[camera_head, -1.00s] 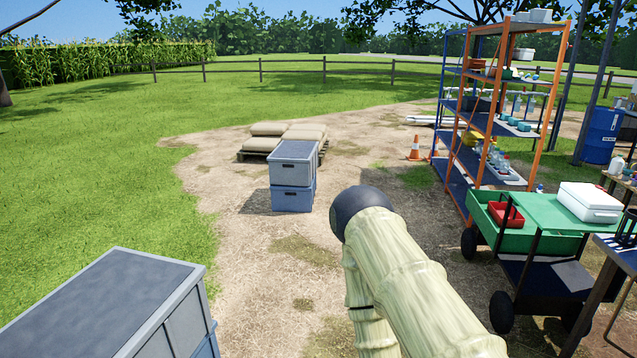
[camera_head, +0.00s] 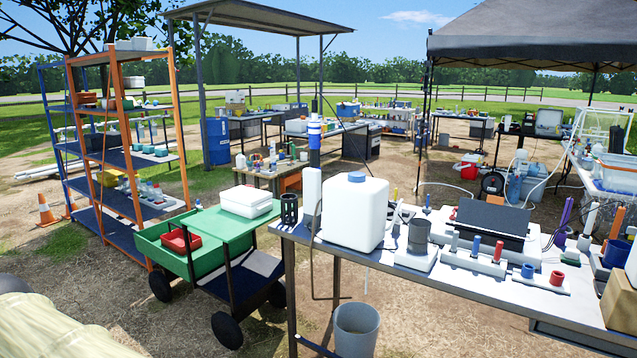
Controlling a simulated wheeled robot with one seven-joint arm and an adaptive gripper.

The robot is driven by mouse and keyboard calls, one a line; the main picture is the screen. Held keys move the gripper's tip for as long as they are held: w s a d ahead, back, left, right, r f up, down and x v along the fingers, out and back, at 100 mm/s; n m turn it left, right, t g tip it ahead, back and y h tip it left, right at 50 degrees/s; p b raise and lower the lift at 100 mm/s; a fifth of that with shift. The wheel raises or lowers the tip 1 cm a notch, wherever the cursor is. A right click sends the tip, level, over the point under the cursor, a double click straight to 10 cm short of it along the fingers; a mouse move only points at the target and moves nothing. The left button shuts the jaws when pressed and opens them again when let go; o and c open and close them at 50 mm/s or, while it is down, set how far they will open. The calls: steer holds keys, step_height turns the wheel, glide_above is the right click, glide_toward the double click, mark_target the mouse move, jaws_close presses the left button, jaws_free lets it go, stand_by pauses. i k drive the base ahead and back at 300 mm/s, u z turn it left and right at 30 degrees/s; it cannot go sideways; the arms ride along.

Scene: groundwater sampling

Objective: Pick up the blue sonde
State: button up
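I cannot tell for sure which thing is the blue sonde. Several blue items are on the near grey table (camera_head: 385,262). A small upright blue-topped cylinder (camera_head: 475,246) stands in a white rack (camera_head: 460,262) in front of a black box. A short blue cup-like piece (camera_head: 527,271) sits to its right beside a red one. Part of my pale sleeved arm shows at the lower left; my gripper is out of view.
A white jerrycan (camera_head: 354,215) stands on the table's left part. A grey bucket (camera_head: 356,328) is on the ground below. A green cart (camera_head: 195,240) and an orange-framed shelf (camera_head: 130,205) stand to the left. Bare dirt lies in front.

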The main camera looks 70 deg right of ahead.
mark_target(315, 127)
steer(key=z, duration=2.4)
steer(key=i, duration=0.5)
